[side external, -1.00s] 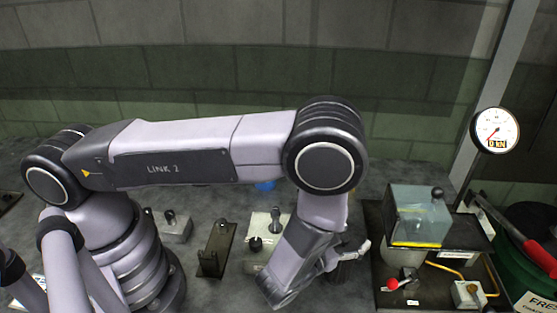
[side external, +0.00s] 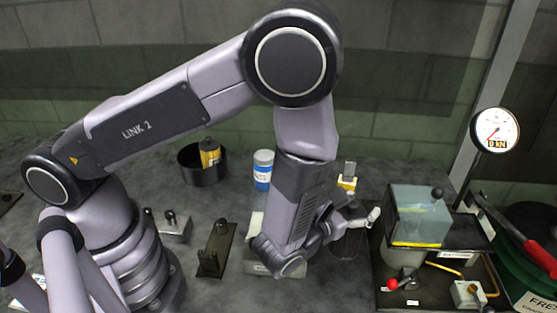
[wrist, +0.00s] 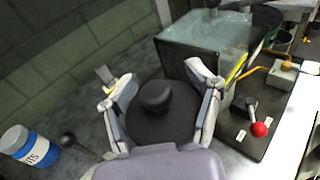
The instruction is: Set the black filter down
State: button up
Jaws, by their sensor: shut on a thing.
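My gripper (wrist: 163,92) is closed around a dark round piece with a raised black knob (wrist: 155,95), which I take to be the black filter. One finger is on each side of it in the wrist view. In the side view my gripper (side external: 362,220) is left of the clear-covered machine, and the dark filter body (side external: 347,243) hangs under the fingers. The wrist partly hides it. I cannot tell whether its underside touches anything.
The clear-covered box (side external: 420,214) stands close on the right, with a red-knobbed lever (side external: 393,284) before it. A blue-and-white bottle (side external: 263,170), a black bowl (side external: 203,174) holding a yellow can, and a dark bracket (side external: 217,248) stand left. A gauge (side external: 495,130) reads 0 kN.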

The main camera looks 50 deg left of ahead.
jog(key=w+a+n+g+y, duration=0.55)
jog(key=w+a+y, duration=0.2)
jog(key=a, duration=0.55)
jog(key=w+a+n+g+y, duration=0.4)
jog(key=w+a+n+y, duration=0.4)
jog(key=a, duration=0.4)
jog(key=w+a+f+n+g, duration=0.15)
jog(key=a+n+g, duration=0.35)
jog(key=a, duration=0.6)
notch_tip(320, 180, down, 7)
jog(key=m, duration=0.1)
jog(key=shift+w+a+f+y, duration=0.15)
jog(key=shift+w+a+y, duration=0.1)
jog(key=shift+y, duration=0.1)
jog(key=shift+f+g, duration=0.15)
jog(key=shift+g, duration=0.1)
jog(key=o, duration=1.3)
